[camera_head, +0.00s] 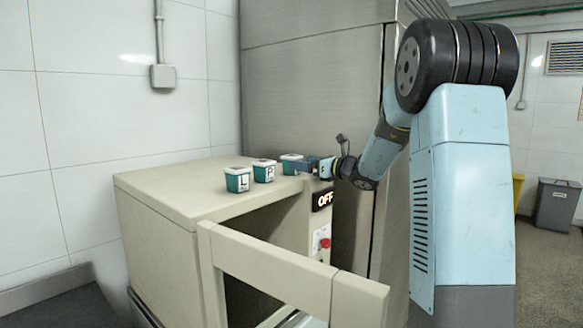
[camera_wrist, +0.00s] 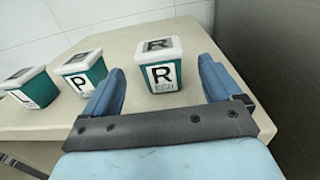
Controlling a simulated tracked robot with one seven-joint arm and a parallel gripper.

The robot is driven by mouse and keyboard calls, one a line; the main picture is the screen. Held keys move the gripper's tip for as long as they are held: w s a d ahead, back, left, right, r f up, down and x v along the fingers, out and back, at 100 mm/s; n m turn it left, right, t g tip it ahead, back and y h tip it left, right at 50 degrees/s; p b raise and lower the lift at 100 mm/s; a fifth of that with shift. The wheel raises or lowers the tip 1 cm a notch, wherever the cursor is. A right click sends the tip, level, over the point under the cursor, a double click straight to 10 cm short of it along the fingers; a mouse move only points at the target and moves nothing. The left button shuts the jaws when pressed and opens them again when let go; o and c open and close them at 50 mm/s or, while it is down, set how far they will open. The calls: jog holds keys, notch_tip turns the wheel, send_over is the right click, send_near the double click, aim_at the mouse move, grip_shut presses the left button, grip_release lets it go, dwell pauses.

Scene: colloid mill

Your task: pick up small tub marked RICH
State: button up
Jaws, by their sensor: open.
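Three small teal tubs with white lids stand in a row on top of the beige cabinet (camera_head: 170,190). The tub with a large R (camera_wrist: 161,72), with small blurred lettering below it, stands upright ahead of my gripper (camera_wrist: 160,84) in the wrist view. My gripper is open, with one blue finger on each side of this tub. I cannot tell whether either finger touches it. In the head view the R tub (camera_head: 291,163) is the rightmost, beside my gripper (camera_head: 305,164). The P tub (camera_wrist: 84,76) and the L tub (camera_wrist: 30,88) stand to its left.
A tall metal cabinet (camera_head: 310,90) stands close behind and right of the tubs. An open beige door frame (camera_head: 275,270) juts out in front. An OFF sign (camera_head: 324,199) and red button (camera_head: 325,243) are on the cabinet front. The top's left part is clear.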

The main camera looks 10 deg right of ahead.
aim_at(288, 160)
jog(key=shift+x, duration=3.9)
jog(key=shift+c, duration=0.4)
jog(key=c, duration=1.1)
